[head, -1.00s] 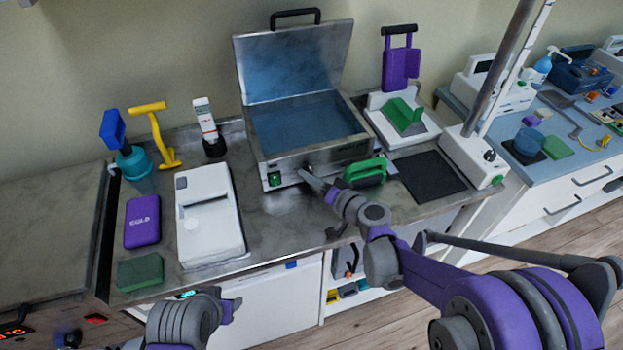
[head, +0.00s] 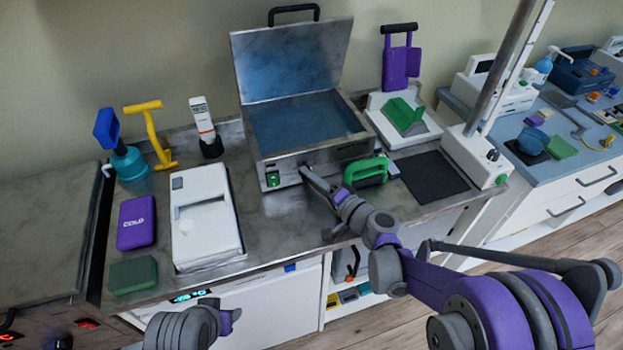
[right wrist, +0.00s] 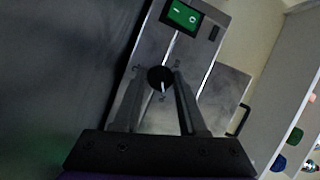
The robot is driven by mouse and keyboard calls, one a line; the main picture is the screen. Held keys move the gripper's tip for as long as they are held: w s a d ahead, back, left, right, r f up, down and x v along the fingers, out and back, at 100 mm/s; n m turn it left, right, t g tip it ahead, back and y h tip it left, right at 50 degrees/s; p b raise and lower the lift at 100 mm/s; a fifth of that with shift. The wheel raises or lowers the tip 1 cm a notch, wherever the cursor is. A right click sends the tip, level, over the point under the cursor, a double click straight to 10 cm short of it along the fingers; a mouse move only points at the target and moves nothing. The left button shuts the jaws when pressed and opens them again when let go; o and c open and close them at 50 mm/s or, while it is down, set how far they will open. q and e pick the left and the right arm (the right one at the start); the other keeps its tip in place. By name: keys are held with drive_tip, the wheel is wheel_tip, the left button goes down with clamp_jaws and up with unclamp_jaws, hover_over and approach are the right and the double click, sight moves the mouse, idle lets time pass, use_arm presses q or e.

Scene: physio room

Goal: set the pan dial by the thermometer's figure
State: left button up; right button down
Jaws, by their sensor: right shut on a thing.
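The pan (head: 345,152) is a metal bath with its lid up and bluish water inside. A green switch (head: 272,179) sits on its front. My right gripper (head: 305,173) reaches the front panel. In the right wrist view its fingers lie either side of the black dial (right wrist: 160,78), shut on it; a white pointer mark shows on the knob. The scale marks around the dial are too small to read. The thermometer (head: 202,119), white with red print, stands upright in a black holder; its figure is unreadable. Of my left arm only a part shows, at the bottom edge.
A green-handled tool (head: 366,172) lies just right of my right gripper. A white device (head: 205,225), purple cold pack (head: 137,222) and green sponge (head: 133,274) are at left. A black mat (head: 433,177) lies at right.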

drive_tip(key=c, duration=0.8)
unclamp_jaws()
drive_tip(key=shift+o, duration=0.2)
drive_tip(key=shift+s, duration=0.1)
drive_tip(key=v, duration=1)
drive_tip(key=shift+s+d, duration=0.2)
drive_tip(key=shift+d, duration=0.1)
